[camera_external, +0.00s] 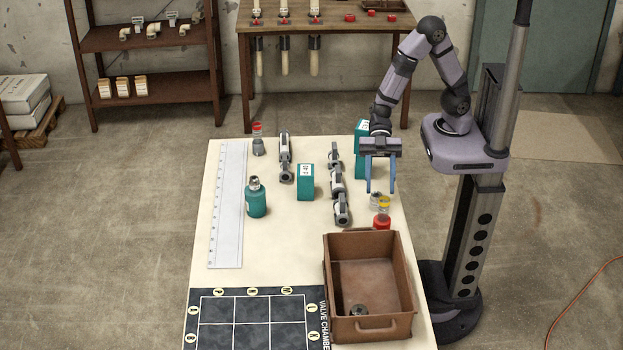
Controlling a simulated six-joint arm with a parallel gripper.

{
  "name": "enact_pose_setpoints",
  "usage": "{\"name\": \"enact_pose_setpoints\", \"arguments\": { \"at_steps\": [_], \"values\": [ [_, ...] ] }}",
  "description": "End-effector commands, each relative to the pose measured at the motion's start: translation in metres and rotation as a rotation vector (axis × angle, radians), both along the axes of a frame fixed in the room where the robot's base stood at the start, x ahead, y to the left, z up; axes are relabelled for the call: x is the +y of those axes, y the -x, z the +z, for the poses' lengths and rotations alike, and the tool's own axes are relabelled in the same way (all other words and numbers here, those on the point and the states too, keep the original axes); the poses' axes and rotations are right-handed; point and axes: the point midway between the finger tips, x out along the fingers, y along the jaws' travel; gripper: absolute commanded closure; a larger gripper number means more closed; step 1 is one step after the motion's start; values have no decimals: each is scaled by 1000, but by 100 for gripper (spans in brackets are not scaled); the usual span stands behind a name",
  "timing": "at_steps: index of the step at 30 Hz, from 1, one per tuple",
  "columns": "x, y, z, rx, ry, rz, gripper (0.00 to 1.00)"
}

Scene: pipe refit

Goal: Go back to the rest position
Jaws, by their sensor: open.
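My gripper (380,172) points down over the right side of the cream work table (285,235). Its two blue fingers are apart, with nothing seen between them. A teal box (361,140) stands just behind and left of it, partly hidden by the gripper. I cannot tell how high the fingertips are above the table.
Pipe assemblies (336,185) (285,158), a teal box (305,183), a teal bottle (256,198) and a ruler (229,205) occupy the table. A brown bin (398,255) holds a dark round part (359,310). A labelled grid mat (250,337) lies front left. A rear bench (350,24) stands behind.

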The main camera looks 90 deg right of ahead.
Motion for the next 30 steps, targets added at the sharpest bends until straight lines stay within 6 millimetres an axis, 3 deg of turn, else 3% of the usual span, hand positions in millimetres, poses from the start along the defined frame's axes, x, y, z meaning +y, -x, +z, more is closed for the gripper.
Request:
{"name": "enact_pose_setpoints", "arguments": {
  "at_steps": [1, 8, 12, 15, 18, 22, 30],
  "values": [
    [-3, -3, 19, 16, 12, -29, 56],
    [-33, -66, 39, 83, 84, -417, 56],
    [-70, -92, 53, 182, 136, -695, 56],
    [-100, -97, 60, 292, 172, -898, 56],
    [-128, -90, 65, 427, 207, -1089, 56],
    [-153, -64, 68, 624, 243, -1295, 56],
    [-164, -5, 79, 976, 283, -1534, 56]
  ]
}}
